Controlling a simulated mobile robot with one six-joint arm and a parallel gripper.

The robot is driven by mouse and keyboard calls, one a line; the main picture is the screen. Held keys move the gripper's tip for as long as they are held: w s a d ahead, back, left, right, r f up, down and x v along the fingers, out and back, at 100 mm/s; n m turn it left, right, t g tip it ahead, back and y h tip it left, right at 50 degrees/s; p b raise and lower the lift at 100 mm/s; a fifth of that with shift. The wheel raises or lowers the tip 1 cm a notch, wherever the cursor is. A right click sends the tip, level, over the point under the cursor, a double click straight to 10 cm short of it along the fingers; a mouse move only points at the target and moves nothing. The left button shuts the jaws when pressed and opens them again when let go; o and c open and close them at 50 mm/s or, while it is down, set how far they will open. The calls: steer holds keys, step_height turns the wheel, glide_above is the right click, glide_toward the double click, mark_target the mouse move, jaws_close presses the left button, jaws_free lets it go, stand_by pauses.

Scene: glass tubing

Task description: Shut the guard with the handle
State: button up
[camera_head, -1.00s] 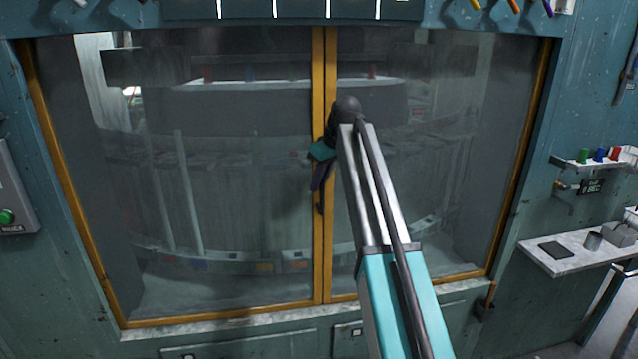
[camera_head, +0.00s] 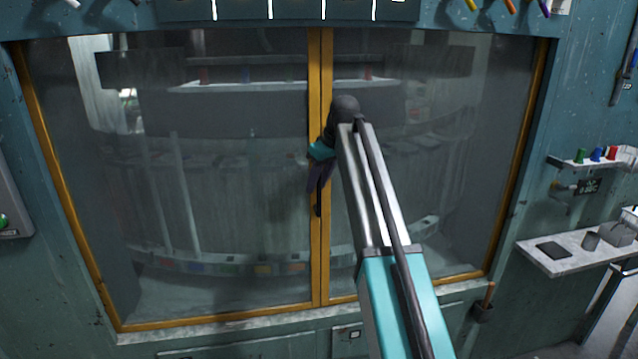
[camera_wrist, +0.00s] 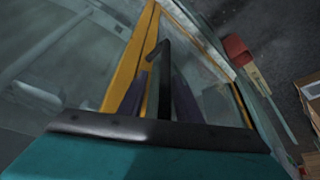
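The guard (camera_head: 230,215) is a pair of large glass panels in yellow frames, filling the middle of the head view. Their two inner yellow edges stand side by side, with little or no gap visible. The handle (camera_head: 319,200) is a dark upright bar on these inner edges. In the wrist view the handle (camera_wrist: 161,85) stands between my two purple fingers, which sit close on both sides of it. My gripper (camera_head: 319,178) appears shut on the handle. Its teal body hides the handle's lower end in the wrist view, and my arm covers part of the right panel.
A small shelf (camera_head: 575,262) with dark items juts from the wall at right, below a rack of coloured pieces (camera_head: 597,156). A grey box with a green button (camera_head: 5,218) is at the left edge. A ledge (camera_head: 215,325) runs below the panels.

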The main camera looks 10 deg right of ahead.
steer(key=b+v, duration=0.3)
steer(key=v, duration=1)
steer(key=shift+r+b, duration=0.35)
steer(key=shift+b, duration=0.05)
steer(key=shift+f, duration=0.15)
